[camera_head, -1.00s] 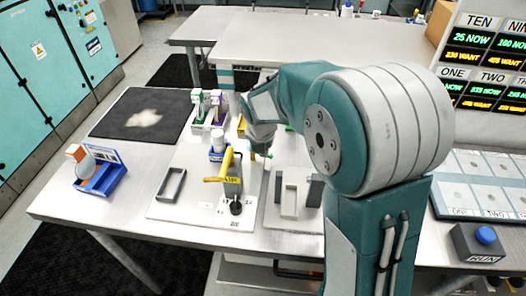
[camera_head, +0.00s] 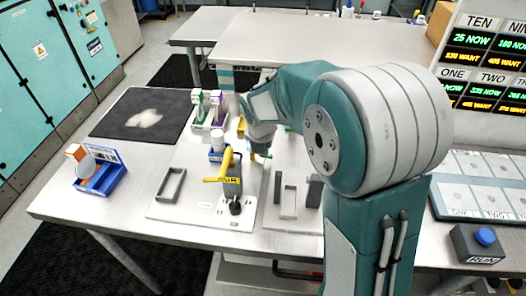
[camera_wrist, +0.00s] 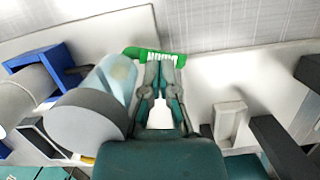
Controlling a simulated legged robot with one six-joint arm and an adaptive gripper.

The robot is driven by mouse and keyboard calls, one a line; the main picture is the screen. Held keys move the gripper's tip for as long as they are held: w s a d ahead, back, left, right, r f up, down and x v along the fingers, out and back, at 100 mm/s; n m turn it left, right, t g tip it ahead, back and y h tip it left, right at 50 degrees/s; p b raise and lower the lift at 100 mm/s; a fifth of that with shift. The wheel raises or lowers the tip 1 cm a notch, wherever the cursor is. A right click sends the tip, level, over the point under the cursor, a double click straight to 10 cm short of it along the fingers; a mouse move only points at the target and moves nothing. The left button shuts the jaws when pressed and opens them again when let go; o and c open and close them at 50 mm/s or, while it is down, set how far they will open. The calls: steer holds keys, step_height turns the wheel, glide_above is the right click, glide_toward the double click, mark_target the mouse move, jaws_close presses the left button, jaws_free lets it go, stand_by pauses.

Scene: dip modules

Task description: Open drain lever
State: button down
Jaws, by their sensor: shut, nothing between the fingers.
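A green handle (camera_wrist: 155,56) with white lettering, too small to read, lies just past the fingertips in the wrist view; I take it for the drain lever. My gripper (camera_wrist: 160,72) is shut and empty, with its tips close to the underside of this handle; I cannot tell whether they touch. In the head view my gripper (camera_head: 262,150) is mostly hidden by my arm, over the fixture plate.
A clear cylinder with a grey end (camera_wrist: 90,118) sits close left of my fingers, by a blue bracket (camera_wrist: 45,62). A blue bin (camera_head: 102,182) and black mat (camera_head: 140,113) lie left.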

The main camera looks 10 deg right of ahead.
steer(key=shift+a, duration=0.15)
steer(key=shift+a, duration=0.55)
steer(key=shift+r, duration=0.15)
steer(key=shift+a+r, duration=0.1)
steer(key=shift+r, duration=0.2)
steer(key=v, duration=0.7)
steer(key=shift+d, duration=0.3)
steer(key=shift+s+a, duration=0.1)
